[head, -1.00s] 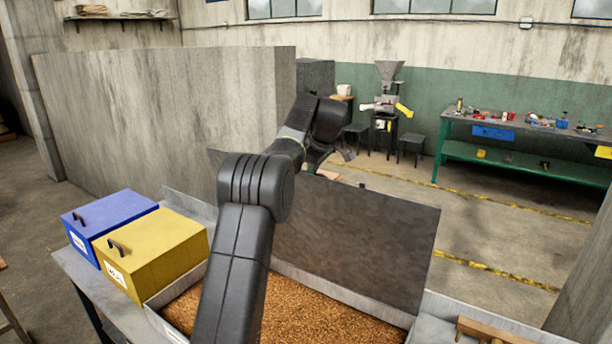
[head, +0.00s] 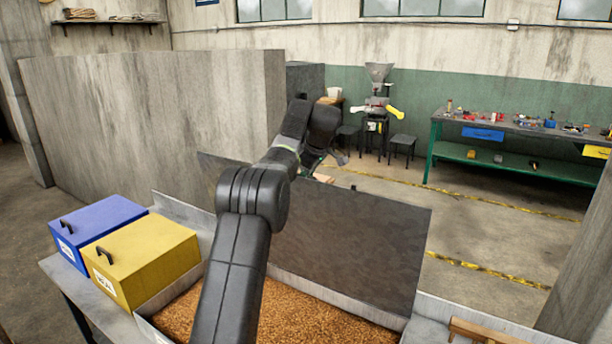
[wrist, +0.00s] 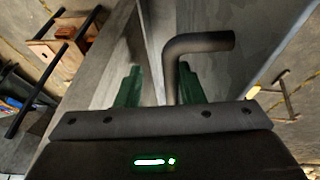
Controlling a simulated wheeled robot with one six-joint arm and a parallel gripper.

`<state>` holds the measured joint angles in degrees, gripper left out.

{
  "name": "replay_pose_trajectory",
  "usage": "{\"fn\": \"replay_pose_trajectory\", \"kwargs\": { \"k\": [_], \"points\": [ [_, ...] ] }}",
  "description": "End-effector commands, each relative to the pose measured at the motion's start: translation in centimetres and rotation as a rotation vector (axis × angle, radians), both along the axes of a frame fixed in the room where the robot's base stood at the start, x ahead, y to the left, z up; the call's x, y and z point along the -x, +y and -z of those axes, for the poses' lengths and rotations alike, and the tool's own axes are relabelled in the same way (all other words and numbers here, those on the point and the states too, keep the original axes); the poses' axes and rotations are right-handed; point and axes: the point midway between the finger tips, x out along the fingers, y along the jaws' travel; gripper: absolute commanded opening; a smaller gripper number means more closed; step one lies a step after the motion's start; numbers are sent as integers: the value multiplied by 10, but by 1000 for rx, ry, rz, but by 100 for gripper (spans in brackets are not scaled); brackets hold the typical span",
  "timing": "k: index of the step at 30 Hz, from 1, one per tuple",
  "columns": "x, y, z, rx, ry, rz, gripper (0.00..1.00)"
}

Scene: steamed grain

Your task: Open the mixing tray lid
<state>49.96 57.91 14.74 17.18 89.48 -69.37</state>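The mixing tray lid (head: 355,235) is a dark grey panel that stands raised along the tray's far side, leaning back. The mixing tray (head: 290,278) below it is open and full of brown grain. My gripper (head: 322,166) is at the lid's upper edge, partly hidden by my own arm and the lid. In the wrist view, the two green fingers (wrist: 157,88) are spread apart. A bent dark handle (wrist: 205,42) rises beside the right finger, within the gap or just at its edge. Whether a finger touches it I cannot tell.
A blue box (head: 97,222) and a yellow box (head: 150,255) stand left of the tray. A wooden piece (head: 480,332) lies at the right. A tall grey partition (head: 150,125) stands behind. Open floor (head: 480,225) lies beyond the lid.

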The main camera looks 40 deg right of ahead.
Motion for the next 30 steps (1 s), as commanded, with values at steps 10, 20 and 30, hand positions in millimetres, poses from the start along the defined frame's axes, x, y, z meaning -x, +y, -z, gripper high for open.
{"fn": "replay_pose_trajectory", "kwargs": {
  "k": [10, 20, 30],
  "points": [
    [1, 0, -10, 6, -6, -1, 34],
    [24, 2, -57, 7, -6, 1, 34],
    [32, 4, -72, 4, -4, 1, 34]
  ]
}}
